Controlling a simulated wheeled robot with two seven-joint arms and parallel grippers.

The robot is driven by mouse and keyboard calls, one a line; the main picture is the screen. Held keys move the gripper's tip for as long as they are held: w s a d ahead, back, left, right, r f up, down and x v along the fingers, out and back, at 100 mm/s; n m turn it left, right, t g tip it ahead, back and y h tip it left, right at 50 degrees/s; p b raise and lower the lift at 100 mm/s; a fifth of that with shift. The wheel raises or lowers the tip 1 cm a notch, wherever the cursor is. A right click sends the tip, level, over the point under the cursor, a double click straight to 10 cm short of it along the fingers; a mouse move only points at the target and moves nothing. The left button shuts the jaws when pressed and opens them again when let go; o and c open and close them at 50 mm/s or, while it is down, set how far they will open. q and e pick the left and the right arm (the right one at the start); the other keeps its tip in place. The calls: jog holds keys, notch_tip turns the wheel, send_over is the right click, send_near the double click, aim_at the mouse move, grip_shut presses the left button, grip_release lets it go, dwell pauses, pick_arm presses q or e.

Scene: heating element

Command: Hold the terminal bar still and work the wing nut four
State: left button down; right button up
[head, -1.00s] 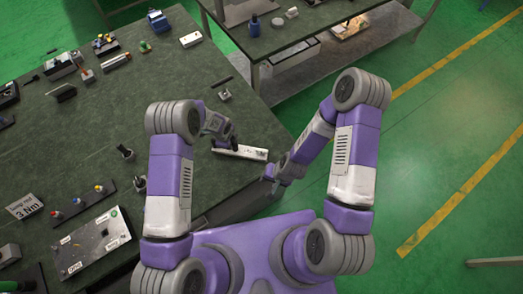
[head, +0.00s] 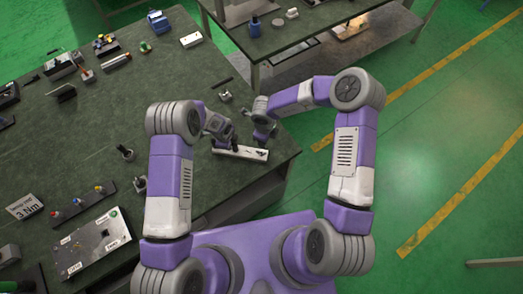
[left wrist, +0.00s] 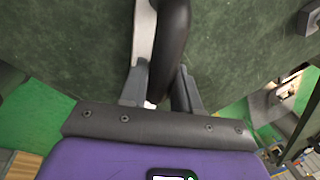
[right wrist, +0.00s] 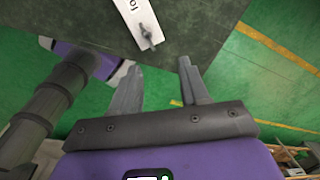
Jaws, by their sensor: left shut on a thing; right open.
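The terminal bar (head: 243,152) is a pale bar lying near the bench's right edge in the head view. A small wing nut (right wrist: 147,31) stands on its near end in the right wrist view, beside printed marks. My left gripper (head: 229,140) is at the bar's left part. In the left wrist view my left gripper (left wrist: 160,90) is shut around a pale strip and a dark rounded piece (left wrist: 171,40); the grip itself is partly hidden. My right gripper (head: 262,141) is above the bar's right end. In the right wrist view my right gripper (right wrist: 157,75) is open and empty, apart from the nut.
A second bench (head: 290,35) stands behind. Floor is clear on the right.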

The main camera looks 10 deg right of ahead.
aim_at(262, 153)
jog(key=shift+m+g+y, duration=0.3)
jog(key=shift+m+g, duration=0.1)
jog(key=shift+m, duration=0.5)
jog(key=f, duration=0.3)
jog(key=a+f, duration=0.1)
jog(key=f, duration=0.6)
jog(key=shift+a+f, duration=0.2)
jog(key=shift+f, duration=0.15)
jog(key=shift+c, duration=0.3)
grip_shut()
